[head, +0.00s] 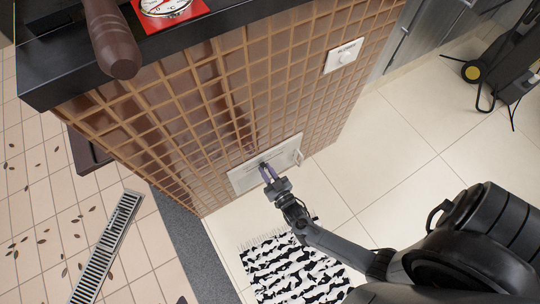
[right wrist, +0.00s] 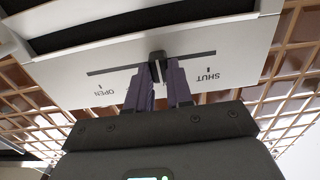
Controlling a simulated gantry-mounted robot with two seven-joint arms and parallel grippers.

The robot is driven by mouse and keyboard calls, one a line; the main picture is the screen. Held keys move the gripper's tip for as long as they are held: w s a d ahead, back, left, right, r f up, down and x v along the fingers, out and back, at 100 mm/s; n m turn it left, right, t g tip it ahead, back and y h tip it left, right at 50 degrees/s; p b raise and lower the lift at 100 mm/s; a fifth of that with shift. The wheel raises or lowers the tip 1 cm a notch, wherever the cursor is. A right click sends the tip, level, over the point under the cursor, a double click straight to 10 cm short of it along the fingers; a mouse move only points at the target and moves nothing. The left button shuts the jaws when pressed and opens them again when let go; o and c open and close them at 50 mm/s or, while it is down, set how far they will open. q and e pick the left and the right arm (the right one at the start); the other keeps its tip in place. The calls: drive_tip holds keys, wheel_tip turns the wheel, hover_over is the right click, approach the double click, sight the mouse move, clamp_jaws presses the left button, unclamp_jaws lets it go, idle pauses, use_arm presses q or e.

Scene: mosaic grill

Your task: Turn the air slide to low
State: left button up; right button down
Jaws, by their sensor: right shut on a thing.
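The air slide is a white plate (head: 245,177) low on the tiled grill front; its face (right wrist: 70,95) fills much of the right wrist view. A dark slot (right wrist: 105,71) crosses it, with OPEN printed near the left end and SHUT near the right, both upside down. The small dark slide knob (right wrist: 157,58) stands near the middle of the slot. My right gripper (head: 266,172) is shut on this knob, its purple fingers (right wrist: 160,80) on either side. The fingers hide part of the plate between the two labels. My left gripper is not in view.
A brown handle (head: 111,40) and a dial on a red plate (head: 202,8) are on the dark top. A white plate with a round knob (head: 345,57) is higher on the tiled front. A black-and-white rug (head: 290,272) lies on the floor below. A dark wheeled thing (head: 480,70) stands at upper right.

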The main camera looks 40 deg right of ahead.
drive_tip(key=shift+w+a, duration=0.15)
drive_tip(key=shift+a, duration=0.4)
drive_tip(key=shift+w+a, duration=0.15)
drive_tip(key=shift+a, duration=0.35)
drive_tip(key=shift+s+f, duration=0.1)
drive_tip(key=shift+s, duration=0.05)
drive_tip(key=c, duration=1.4)
unclamp_jaws()
drive_tip(key=shift+d, duration=0.2)
drive_tip(key=o, duration=0.4)
drive_tip(key=shift+s+d, duration=0.2)
drive_tip(key=shift+d, duration=0.5)
drive_tip(key=shift+a, duration=0.6)
use_arm(q)
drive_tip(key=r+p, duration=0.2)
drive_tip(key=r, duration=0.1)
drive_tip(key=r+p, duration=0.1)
drive_tip(key=p, duration=0.1)
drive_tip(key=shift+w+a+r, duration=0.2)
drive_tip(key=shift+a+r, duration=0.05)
use_arm(e)
drive_tip(key=v, duration=1)
drive_tip(key=shift+s+d, duration=0.35)
drive_tip(key=shift+s, duration=0.05)
